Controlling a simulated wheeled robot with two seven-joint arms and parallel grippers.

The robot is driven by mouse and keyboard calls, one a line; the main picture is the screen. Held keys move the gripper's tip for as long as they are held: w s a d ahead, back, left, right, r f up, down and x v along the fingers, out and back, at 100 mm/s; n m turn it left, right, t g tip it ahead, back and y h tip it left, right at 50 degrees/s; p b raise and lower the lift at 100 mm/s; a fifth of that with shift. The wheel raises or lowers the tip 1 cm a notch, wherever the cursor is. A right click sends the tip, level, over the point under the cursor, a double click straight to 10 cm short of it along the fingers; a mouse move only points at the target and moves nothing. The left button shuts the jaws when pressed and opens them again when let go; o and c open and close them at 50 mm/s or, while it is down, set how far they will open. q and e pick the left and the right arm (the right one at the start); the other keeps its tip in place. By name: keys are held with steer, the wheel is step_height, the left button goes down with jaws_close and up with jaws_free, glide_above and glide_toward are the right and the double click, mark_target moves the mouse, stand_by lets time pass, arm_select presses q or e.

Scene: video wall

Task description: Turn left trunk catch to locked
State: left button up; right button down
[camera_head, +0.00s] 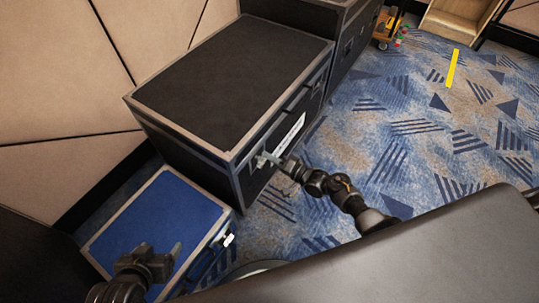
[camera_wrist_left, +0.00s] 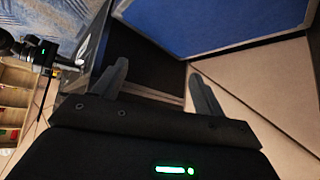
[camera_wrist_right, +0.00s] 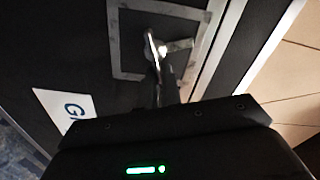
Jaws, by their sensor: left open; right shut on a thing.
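The black trunk (camera_head: 235,75) with silver edges stands against the wall, and its left catch (camera_head: 257,168) is on the front face near the left corner. My right gripper (camera_head: 266,159) is at that catch. In the right wrist view, my right gripper (camera_wrist_right: 164,70) is shut on the catch's silver handle (camera_wrist_right: 178,46), inside a grey rectangular frame; the fingers partly hide the handle. My left gripper (camera_head: 160,256) is open and empty above the blue case (camera_head: 160,215). In the left wrist view, its spread fingers (camera_wrist_left: 158,72) have nothing between them.
A white label (camera_wrist_right: 62,108) is on the trunk's front. Another black case (camera_head: 352,45) stands beyond the trunk. An orange cart (camera_head: 385,28) and a wooden box (camera_head: 460,18) are at the back right. The patterned carpet (camera_head: 420,120) is open to the right.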

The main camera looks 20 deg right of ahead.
arm_select(q)
steer(key=shift+s+a+f+n+g+y+p, duration=0.15)
steer(key=shift+s+a+f+g+y+p, duration=0.15)
steer(key=shift+s+a+g, duration=0.4)
steer(key=shift+s+a+f+n+g+y+p, duration=0.15)
steer(key=shift+s+a+f+g, duration=0.25)
steer(key=shift+s, duration=0.45)
arm_select(e)
steer(key=shift+f+m, duration=0.25)
steer(key=shift+m, duration=0.85)
steer(key=shift+f+m, duration=0.2)
steer(key=shift+m, duration=0.9)
arm_select(q)
steer(key=shift+s, duration=0.15)
arm_select(e)
steer(key=c, duration=1.6)
jaws_free()
steer(key=shift+d, duration=0.1)
